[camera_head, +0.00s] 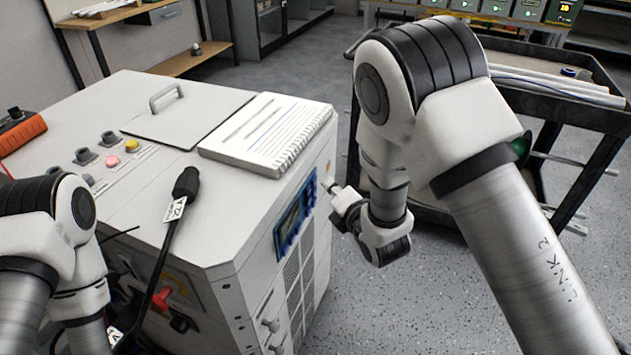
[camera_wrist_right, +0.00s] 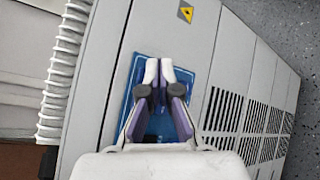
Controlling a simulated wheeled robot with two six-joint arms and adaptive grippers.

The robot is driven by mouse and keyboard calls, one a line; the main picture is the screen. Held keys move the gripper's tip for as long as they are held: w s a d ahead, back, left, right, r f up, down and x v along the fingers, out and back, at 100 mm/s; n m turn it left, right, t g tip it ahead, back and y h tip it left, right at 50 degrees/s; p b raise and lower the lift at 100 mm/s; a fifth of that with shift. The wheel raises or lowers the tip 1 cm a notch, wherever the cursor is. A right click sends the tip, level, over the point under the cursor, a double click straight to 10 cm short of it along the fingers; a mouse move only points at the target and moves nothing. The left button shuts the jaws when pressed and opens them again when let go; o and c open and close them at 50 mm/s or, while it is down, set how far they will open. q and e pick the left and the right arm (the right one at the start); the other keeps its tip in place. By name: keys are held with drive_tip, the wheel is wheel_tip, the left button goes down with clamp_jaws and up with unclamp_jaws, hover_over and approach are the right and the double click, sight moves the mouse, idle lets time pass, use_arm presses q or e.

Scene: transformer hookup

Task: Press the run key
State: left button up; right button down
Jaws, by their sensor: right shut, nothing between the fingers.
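The blue control panel (camera_head: 293,218) is on the side face of the white cabinet (camera_head: 215,222). It also shows in the right wrist view (camera_wrist_right: 187,84), partly hidden behind my fingers. I cannot make out the run key on it. My right gripper (camera_head: 329,186) is shut and empty, its tips at the panel's upper right edge in the head view. In the right wrist view the fingertips (camera_wrist_right: 159,70) lie over the upper part of the panel. I cannot tell whether they touch it. My left arm comes in at the left; its gripper is out of view.
A spiral notebook (camera_head: 265,133) lies on the cabinet top. Colored buttons (camera_head: 132,146) and a black cable plug (camera_head: 186,184) are to its left. A black cart (camera_head: 590,140) stands at the right.

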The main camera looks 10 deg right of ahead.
drive_tip(key=shift+a, duration=0.1)
idle(0.7)
drive_tip(key=shift+w+a, duration=0.2)
drive_tip(key=shift+a, duration=0.1)
drive_tip(key=shift+w+a, duration=0.25)
idle(0.7)
drive_tip(key=shift+s+d, duration=0.1)
drive_tip(key=shift+s+d+b, duration=0.4)
drive_tip(key=shift+d, duration=0.15)
drive_tip(key=shift+s+d+b, duration=0.35)
drive_tip(key=shift+s+d, duration=0.35)
drive_tip(key=shift+d, duration=0.35)
drive_tip(key=shift+s+d+b, duration=0.35)
drive_tip(key=shift+s+d, duration=0.35)
drive_tip(key=shift+d, duration=0.3)
